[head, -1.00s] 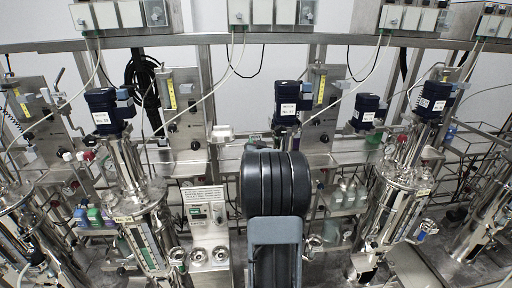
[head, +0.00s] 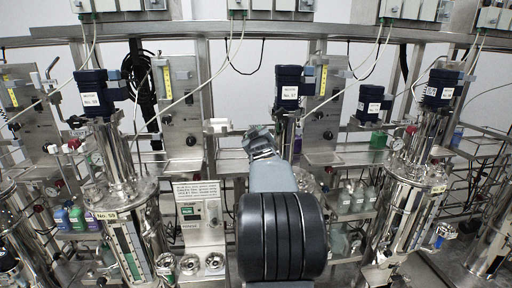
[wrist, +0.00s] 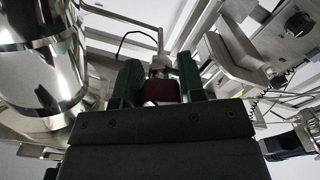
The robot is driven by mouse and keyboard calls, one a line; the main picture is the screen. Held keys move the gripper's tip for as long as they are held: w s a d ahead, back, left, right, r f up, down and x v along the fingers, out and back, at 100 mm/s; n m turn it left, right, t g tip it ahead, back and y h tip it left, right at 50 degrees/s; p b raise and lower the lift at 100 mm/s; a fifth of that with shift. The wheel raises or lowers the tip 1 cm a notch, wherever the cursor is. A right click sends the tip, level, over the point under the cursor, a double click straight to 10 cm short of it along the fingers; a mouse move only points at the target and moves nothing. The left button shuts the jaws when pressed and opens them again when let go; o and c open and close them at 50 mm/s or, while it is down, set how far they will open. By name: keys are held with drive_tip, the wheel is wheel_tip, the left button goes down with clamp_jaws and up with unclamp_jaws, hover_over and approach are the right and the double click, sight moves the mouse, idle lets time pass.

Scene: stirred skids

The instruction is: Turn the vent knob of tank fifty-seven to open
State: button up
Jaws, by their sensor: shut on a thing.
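In the wrist view, my gripper (wrist: 161,80) has its two green fingers on either side of a dark red knob (wrist: 161,92) and is shut on it. A pale metal fitting (wrist: 160,66) sits just beyond the knob. The knob's marking and turn position cannot be made out. In the head view, my arm reaches toward the middle tank's dark blue motor (head: 288,87), whose small label seems to read 57. My arm hides most of that tank. The fingers and the knob cannot be made out in the head view.
A shiny steel cylinder (wrist: 30,75) stands close on the left in the wrist view. A steel panel with a black knob (wrist: 298,24) is at upper right. In the head view, tanks (head: 128,190) (head: 408,195) stand on both sides, with hoses and bottles (head: 352,195) around.

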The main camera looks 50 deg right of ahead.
drive_tip(key=n+b, duration=0.4)
drive_tip(key=n, duration=0.1)
drive_tip(key=shift+f+n, duration=0.1)
drive_tip(key=shift+n, duration=0.2)
drive_tip(key=n+b, duration=0.1)
drive_tip(key=n, duration=0.2)
drive_tip(key=n+b, duration=0.1)
drive_tip(key=n, duration=0.2)
drive_tip(key=shift+r+n, duration=0.2)
drive_tip(key=shift+n, duration=0.1)
drive_tip(key=o, duration=0.9)
drive_tip(key=shift+d, duration=0.1)
drive_tip(key=v, duration=1.4)
drive_tip(key=shift+p, duration=0.4)
